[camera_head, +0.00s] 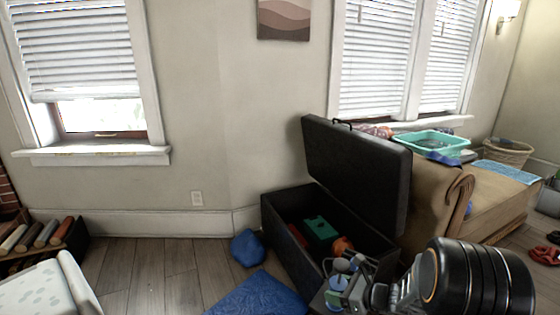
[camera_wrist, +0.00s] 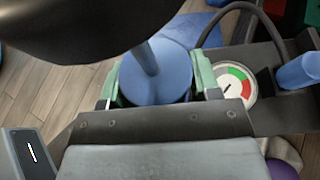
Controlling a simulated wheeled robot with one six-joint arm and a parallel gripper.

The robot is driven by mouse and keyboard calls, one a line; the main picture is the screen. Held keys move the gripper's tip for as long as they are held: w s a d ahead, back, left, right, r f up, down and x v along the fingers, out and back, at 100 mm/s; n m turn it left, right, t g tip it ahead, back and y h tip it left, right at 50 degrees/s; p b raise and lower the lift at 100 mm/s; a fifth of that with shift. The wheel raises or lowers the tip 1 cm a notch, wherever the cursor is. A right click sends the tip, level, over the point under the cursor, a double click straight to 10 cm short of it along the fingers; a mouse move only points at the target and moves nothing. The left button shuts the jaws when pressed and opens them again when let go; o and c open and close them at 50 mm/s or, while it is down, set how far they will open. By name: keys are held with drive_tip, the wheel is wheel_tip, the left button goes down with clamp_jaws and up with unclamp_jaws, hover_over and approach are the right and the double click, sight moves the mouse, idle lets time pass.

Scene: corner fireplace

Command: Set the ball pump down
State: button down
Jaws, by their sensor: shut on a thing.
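My gripper (camera_head: 345,277) is low at the near right corner of an open dark storage chest (camera_head: 281,230). It is shut on the blue ball pump (camera_head: 337,284). In the wrist view the green pads of my gripper (camera_wrist: 158,82) press on both sides of the pump's blue round body (camera_wrist: 157,70), with a thin blue rod rising from it. A round gauge (camera_wrist: 236,86) with red and green marks and a dark hose show beside it. My arm hides part of the pump in the head view. I cannot tell whether its underside touches anything.
The chest's lid (camera_head: 356,172) stands raised; a green item (camera_head: 320,229) and an orange one (camera_head: 343,245) lie inside. A blue beanbag-like thing (camera_head: 248,248) and a blue mat (camera_head: 260,296) lie left of it. A brown sofa (camera_head: 430,200) stands right. Wooden floor (camera_head: 150,270) is clear at left.

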wheel_tip(320, 180, up, 40)
drive_tip(key=w+m+t+h+p, duration=0.2)
drive_tip(key=m+t+h+p, duration=0.3)
drive_tip(key=p, duration=2.9)
drive_tip(key=shift+m+h, duration=0.9)
drive_tip(key=shift+m, duration=0.2)
drive_tip(key=shift+w, duration=0.1)
